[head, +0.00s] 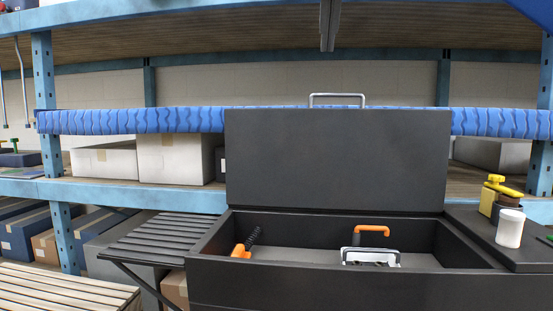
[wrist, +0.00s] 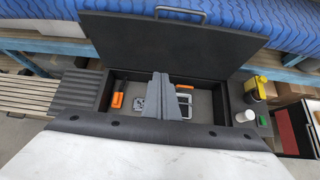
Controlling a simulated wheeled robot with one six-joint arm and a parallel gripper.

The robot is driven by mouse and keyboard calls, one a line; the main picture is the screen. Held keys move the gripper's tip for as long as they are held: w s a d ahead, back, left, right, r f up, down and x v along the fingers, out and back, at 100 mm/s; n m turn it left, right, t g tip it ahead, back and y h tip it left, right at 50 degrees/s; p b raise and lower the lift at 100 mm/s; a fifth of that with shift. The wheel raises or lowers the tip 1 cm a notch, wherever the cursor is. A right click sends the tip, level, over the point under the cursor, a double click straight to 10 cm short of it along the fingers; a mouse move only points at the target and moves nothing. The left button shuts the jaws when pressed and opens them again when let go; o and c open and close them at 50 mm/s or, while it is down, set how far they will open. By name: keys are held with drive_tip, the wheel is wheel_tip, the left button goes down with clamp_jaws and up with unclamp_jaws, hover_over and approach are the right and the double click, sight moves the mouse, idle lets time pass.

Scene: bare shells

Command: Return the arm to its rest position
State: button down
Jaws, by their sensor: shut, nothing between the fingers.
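My gripper (wrist: 155,97) is shut and empty in the wrist view, its grey fingers pointing toward the open black box. In the head view its narrow grey tip (head: 329,28) hangs down at the top edge, above the raised lid and apart from it. The rest of my arm is out of the head view.
The black box (head: 330,280) has its lid (head: 337,160) raised. Inside lie an orange-handled tool (head: 242,250) and a grey item with an orange handle (head: 371,257). A white cup (head: 510,228) and yellow item (head: 497,187) stand at right. Blue shelving (head: 110,188) is behind.

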drive_tip(key=s+d+f+m+g, duration=0.1)
drive_tip(key=d+f+m, duration=0.35)
drive_tip(key=f, duration=0.45)
drive_tip(key=d+f+m+g, duration=0.1)
drive_tip(key=d+f+m, duration=0.4)
drive_tip(key=f, duration=0.5)
drive_tip(key=s+d+f+m+g, duration=0.1)
drive_tip(key=d+f+m, duration=0.2)
drive_tip(key=f+m, duration=0.45)
drive_tip(key=s+d+f+m, duration=0.2)
drive_tip(key=s+f+m, duration=0.3)
drive_tip(key=f, duration=0.7)
drive_tip(key=s+d+f+m+g, duration=0.1)
drive_tip(key=s+f+m, duration=0.3)
drive_tip(key=f, duration=0.8)
drive_tip(key=s+d+f+m+g+y, duration=0.1)
drive_tip(key=s+d+f+m, duration=0.3)
drive_tip(key=f+m, duration=0.4)
wheel_tip(320, 180, down, 5)
drive_tip(key=shift+s+r, duration=0.2)
drive_tip(key=shift+s, duration=0.65)
